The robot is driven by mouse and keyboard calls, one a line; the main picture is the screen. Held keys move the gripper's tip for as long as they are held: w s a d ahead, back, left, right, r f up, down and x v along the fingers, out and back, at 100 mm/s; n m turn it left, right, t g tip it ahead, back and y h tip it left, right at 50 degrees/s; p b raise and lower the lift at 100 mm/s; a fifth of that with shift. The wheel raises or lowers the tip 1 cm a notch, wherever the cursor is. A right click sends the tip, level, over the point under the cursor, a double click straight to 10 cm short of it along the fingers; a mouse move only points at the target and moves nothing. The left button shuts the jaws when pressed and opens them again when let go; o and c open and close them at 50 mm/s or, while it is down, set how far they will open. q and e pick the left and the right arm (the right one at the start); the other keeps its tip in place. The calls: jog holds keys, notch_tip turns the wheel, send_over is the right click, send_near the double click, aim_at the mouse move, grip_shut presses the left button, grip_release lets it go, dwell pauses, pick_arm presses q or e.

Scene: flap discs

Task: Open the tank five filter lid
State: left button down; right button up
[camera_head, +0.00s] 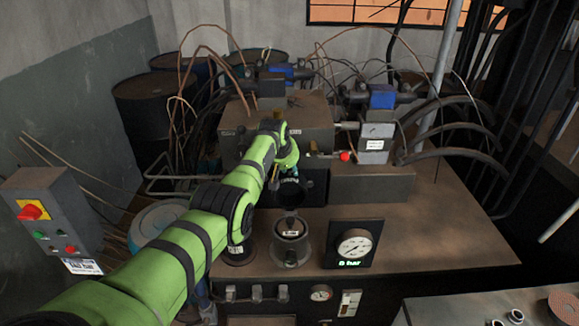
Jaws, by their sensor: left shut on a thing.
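My left arm comes in from the lower left, and its gripper (277,177) is above the machine top. The gripper is small here and partly hidden by its own green wrist. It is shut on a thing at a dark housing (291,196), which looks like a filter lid. I cannot tell whether this lid is apart from the housing. A grey round canister (291,238) with a label stands nearer to me, just below the gripper. No readable mark tells which one is tank five. My right gripper is not in view.
A gauge panel (354,246) stands right of the canister. A brown block (300,121), valves with blue parts (382,97) and many hoses crowd the back. A control box with a red button (33,211) is at left. The right machine top (450,225) is clear.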

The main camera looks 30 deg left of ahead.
pick_arm(q)
jog(key=shift+r, duration=0.1)
jog(key=c, duration=0.9)
grip_release()
jog(key=shift+c, duration=0.2)
jog(key=v, duration=1.2)
